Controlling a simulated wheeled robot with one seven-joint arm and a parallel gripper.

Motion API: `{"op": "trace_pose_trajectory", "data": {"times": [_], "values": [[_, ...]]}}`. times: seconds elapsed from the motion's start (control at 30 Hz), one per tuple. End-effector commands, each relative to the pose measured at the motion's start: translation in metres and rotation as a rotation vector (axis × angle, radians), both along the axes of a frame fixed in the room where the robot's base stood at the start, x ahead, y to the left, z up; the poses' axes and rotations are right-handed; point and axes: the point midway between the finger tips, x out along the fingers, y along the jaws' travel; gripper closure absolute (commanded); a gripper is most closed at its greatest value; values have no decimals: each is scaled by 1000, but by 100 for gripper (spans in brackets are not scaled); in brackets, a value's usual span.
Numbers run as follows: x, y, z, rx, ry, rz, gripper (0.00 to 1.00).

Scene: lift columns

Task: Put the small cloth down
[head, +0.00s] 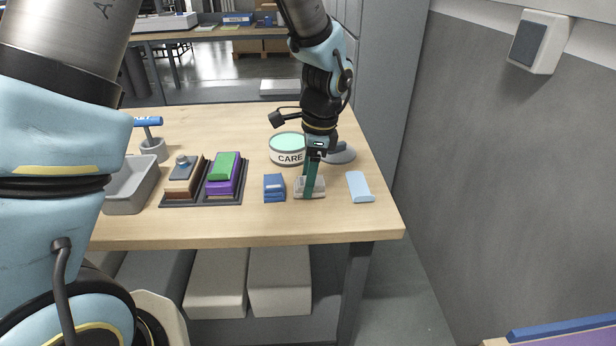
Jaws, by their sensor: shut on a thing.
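My gripper (311,188) points down over the right part of the table, its teal fingers at a pale grey folded piece that looks like the small cloth (301,190). The gripper is shut on this cloth, and the fingers hide its middle. The cloth is at or just above the wooden tabletop; I cannot tell whether it touches. A dark blue folded cloth (274,188) lies just to its left. A light blue flat piece (359,187) lies to its right, apart from it.
A round CARE tin (287,150) stands behind the gripper, with a grey rounded object (341,153) beside it. A black tray (204,197) holding brushes or blocks and a grey bin (130,186) are left. The table's front strip (300,222) is clear. A wall is right.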

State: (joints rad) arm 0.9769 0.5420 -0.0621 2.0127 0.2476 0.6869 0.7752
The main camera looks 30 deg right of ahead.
Motion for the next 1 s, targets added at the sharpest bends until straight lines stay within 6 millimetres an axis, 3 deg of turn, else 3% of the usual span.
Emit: {"op": "trace_pose_trajectory", "data": {"times": [0.03, 0.07, 0.3, 0.67, 0.77, 1.0], "values": [[0, 0, -3, 0, 1, 0, 92], [0, 0, -3, 0, 0, 0, 38], [0, 0, -2, 0, 0, 0, 11], [0, 0, 4, 0, -1, 0, 9], [0, -3, 16, -3, -2, 0, 9], [-3, -9, 66, -4, -2, 0, 9]]}}
